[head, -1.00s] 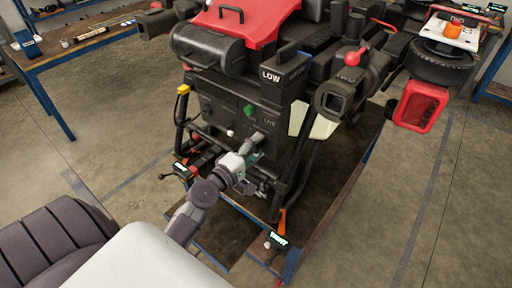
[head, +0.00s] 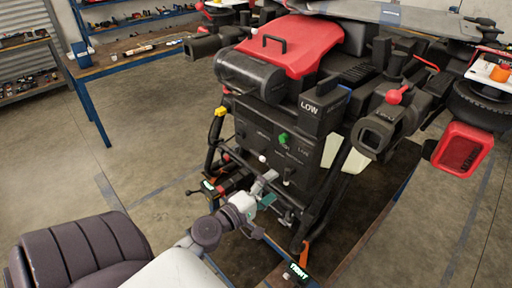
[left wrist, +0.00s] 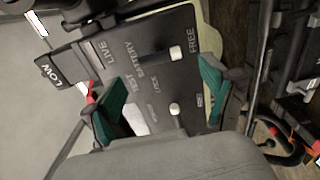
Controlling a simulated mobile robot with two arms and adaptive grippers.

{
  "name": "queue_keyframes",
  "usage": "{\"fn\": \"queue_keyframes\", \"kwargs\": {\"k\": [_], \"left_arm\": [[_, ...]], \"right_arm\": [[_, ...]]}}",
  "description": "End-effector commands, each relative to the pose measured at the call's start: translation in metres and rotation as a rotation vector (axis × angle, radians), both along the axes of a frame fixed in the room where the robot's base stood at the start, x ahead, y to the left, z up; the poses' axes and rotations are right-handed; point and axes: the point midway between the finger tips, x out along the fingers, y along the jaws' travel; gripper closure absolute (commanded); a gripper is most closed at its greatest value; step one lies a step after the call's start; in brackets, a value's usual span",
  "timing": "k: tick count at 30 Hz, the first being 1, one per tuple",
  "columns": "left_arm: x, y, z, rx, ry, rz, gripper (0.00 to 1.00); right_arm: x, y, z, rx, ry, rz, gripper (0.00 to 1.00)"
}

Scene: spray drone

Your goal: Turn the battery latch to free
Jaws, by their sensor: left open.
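The dark control panel (head: 272,145) is on the front of the spray drone, facing my left arm. In the left wrist view the panel (left wrist: 150,65) carries the words LIVE, TEST, BATTERY, LOCK and FREE. A black lever with a white tip, likely the battery latch (left wrist: 175,53), sits by BATTERY and FREE. A second white-tipped lever (left wrist: 175,109) is lower. My left gripper (head: 268,190) is just in front of the panel's lower part. It is open, with its teal-padded fingers (left wrist: 155,82) apart on either side of the levers. Contact cannot be told. My right gripper is out of view.
A green switch (head: 283,139) and a LOW box (head: 312,108) are above the gripper. Dark frame tubes (head: 318,205) flank the panel. A red-framed part (head: 461,148) juts out at right. A workbench (head: 135,65) stands at back left, with open floor before it.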

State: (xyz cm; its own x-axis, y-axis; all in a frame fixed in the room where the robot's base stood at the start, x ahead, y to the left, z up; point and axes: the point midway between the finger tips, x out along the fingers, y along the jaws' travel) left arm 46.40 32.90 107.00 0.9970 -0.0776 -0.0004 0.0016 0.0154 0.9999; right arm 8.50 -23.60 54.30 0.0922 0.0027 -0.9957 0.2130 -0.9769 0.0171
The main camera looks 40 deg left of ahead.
Motion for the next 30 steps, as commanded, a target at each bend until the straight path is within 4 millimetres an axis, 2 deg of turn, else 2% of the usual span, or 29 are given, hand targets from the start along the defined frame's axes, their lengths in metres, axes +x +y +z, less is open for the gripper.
{"fn": "queue_keyframes", "kwargs": {"k": [1,6,11,30], "left_arm": [[-0.011,0.001,-0.002,-0.01,0.004,0.005,0.16],[-0.038,0.003,-0.001,-0.007,0.0,0.004,0.16],[-0.054,0.004,0.0,-0.004,-0.001,0.002,0.16],[-0.058,0.005,0.0,-0.001,-0.002,0.0,0.16]], "right_arm": [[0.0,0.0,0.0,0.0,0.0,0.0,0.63],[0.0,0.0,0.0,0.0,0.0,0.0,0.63],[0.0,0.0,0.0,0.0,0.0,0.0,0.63],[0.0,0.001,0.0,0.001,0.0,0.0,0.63]]}}
